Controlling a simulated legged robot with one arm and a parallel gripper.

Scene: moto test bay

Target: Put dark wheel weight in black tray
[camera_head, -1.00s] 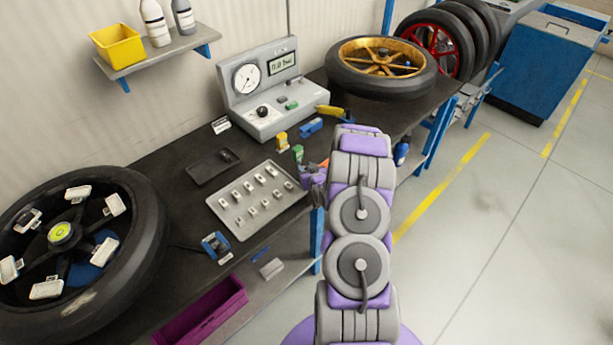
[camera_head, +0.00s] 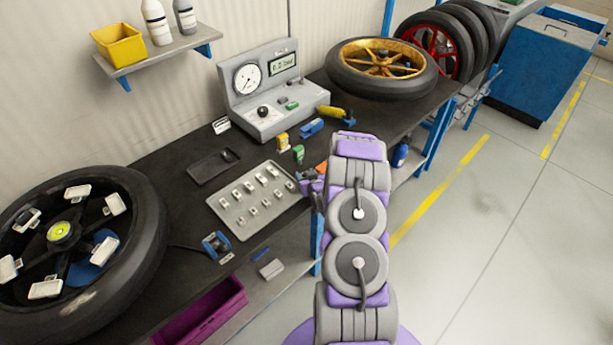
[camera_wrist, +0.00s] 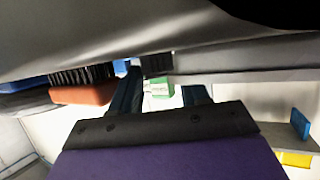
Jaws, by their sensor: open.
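The black tray (camera_head: 205,172) lies on the dark bench, left of the gauge unit, with a small dark piece (camera_head: 228,156) at its right end; I cannot tell whether that is a weight. My gripper (camera_head: 314,188) is at the bench's front edge, right of the silver tray, partly hidden by my arm. In the wrist view my gripper (camera_wrist: 163,82) is open, its two fingers apart. A small dark block (camera_wrist: 157,65) shows beyond the fingers, beside a green box (camera_wrist: 161,90); it may be the dark wheel weight. Nothing is visibly held.
A silver tray (camera_head: 225,216) with several light weights lies between my gripper and the black tray. An orange brush (camera_wrist: 82,93) is close to my fingers. The gauge unit (camera_head: 275,118) stands behind; large wheels (camera_head: 150,215) (camera_head: 340,80) flank the bench.

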